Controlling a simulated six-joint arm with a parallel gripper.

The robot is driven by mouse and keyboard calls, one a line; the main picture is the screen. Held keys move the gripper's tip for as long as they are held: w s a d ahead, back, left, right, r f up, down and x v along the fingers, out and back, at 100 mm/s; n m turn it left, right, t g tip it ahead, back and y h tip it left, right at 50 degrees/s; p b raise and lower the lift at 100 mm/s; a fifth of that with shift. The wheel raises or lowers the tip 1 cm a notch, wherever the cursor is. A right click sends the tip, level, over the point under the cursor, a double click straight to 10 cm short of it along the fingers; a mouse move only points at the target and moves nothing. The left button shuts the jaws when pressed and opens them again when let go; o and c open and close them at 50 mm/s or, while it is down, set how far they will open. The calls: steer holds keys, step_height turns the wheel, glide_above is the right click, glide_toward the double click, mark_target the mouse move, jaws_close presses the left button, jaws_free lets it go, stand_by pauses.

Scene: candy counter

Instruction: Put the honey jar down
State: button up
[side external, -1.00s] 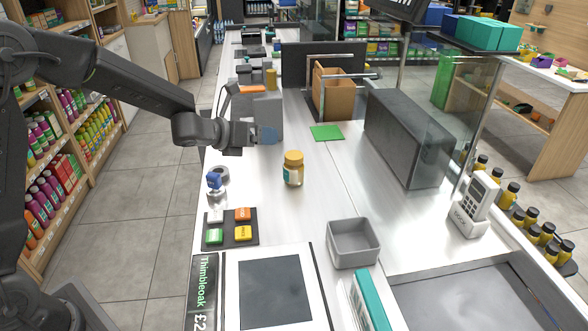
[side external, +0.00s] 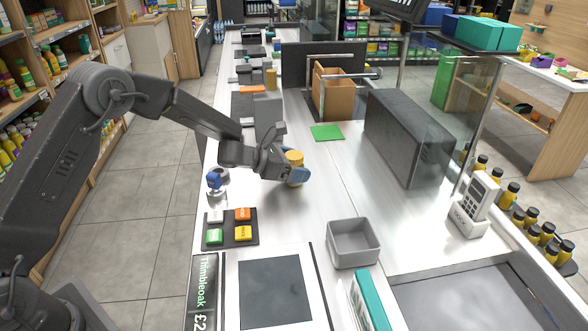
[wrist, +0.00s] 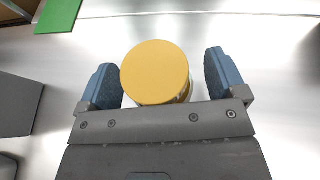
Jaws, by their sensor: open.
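The honey jar (side external: 294,157) stands upright on the light counter, with its round yellow lid showing. In the wrist view its lid (wrist: 155,73) lies between the two blue fingers of my gripper (wrist: 167,80). The fingers are spread, with a small gap on the left and a wider one on the right. In the side view my gripper (side external: 297,172) is at the jar and hides most of its body and label.
A green square mat (side external: 327,132) lies behind the jar. A grey open bin (side external: 353,243) stands in front to the right. A coloured button pad (side external: 231,228) and a blue-topped stamp (side external: 215,180) are at the left. Counter right of the jar is clear.

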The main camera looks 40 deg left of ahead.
mark_target(295, 154)
steer(key=shift+c, duration=0.2)
steer(key=shift+w, duration=0.1)
steer(key=c, duration=1.3)
steer(key=shift+o, duration=0.2)
steer(key=shift+r, duration=0.65)
step_height(295, 154, up, 3)
steer(key=shift+f, duration=0.1)
steer(key=s+a+r, duration=0.4)
steer(key=a+r, duration=0.3)
steer(key=a, duration=0.3)
steer(key=shift+s+d+f+n+t+y, duration=0.35)
steer(key=shift+s+n+y, duration=0.4)
steer(key=shift+n+y, duration=0.45)
steer(key=shift+s+d+f+n+t+y, duration=0.15)
steer(key=shift+s+d+n+t+y, duration=0.3)
steer(key=shift+s+n+y, duration=0.5)
steer(key=shift+s+d+f+n+t+y, duration=0.35)
steer(key=shift+s+n+y, duration=0.2)
steer(key=shift+n+y, duration=0.85)
